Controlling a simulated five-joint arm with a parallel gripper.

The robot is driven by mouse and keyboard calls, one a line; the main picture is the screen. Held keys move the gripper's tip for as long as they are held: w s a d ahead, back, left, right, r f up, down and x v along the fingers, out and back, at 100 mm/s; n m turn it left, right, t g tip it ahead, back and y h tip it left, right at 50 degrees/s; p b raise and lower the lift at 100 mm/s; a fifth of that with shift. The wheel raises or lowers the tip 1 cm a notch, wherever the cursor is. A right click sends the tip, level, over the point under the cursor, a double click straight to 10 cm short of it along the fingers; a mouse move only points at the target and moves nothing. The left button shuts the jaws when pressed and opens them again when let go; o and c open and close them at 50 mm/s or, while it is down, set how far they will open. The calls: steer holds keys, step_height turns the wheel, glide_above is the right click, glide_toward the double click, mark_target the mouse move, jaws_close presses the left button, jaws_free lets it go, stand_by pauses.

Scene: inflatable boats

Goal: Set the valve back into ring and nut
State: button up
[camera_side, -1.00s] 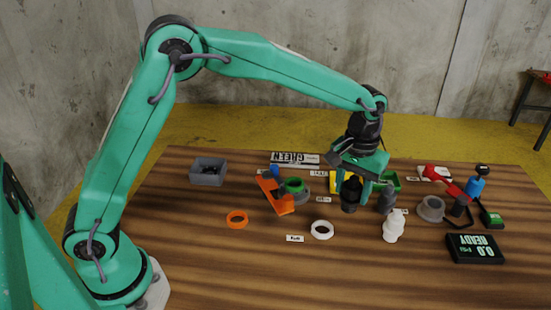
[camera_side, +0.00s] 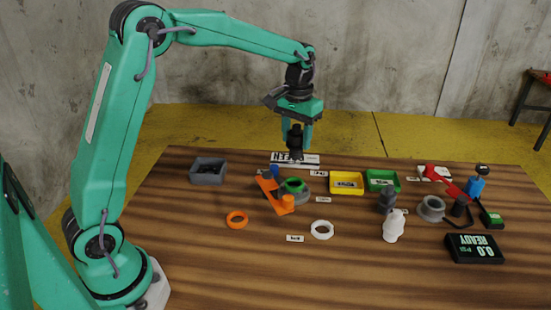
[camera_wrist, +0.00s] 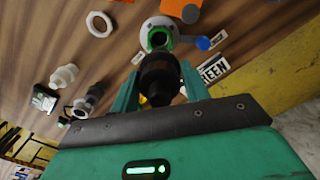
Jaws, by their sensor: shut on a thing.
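My gripper (camera_side: 296,132) is shut on a black valve (camera_side: 295,146) and holds it upright in the air, above the back of the table. In the wrist view the valve (camera_wrist: 160,78) sits between the two green fingers. The grey ring fixture (camera_side: 306,197) with a green ring (camera_side: 293,184) in it lies on the table, below the valve in the side view. In the wrist view the green ring (camera_wrist: 151,41) shows just beyond the valve's far end, partly hidden by it. A white nut (camera_side: 322,229) and an orange ring (camera_side: 237,220) lie loose in front.
An orange bracket (camera_side: 268,188) and a blue knob (camera_side: 274,171) stand beside the fixture. Yellow (camera_side: 346,190) and green (camera_side: 382,187) trays are to the right, a grey tray (camera_side: 208,178) to the left. A dark valve (camera_side: 388,201) and a white valve (camera_side: 393,226) stand at right.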

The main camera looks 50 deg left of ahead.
mark_target(296, 147)
steer(key=shift+f, duration=0.2)
steer(key=shift+f, duration=5.2)
steer(key=shift+f, duration=0.5)
steer(key=o, duration=1.6)
steer(key=shift+r, duration=0.1)
steer(key=shift+r, duration=3.9)
steer(key=shift+r, duration=0.1)
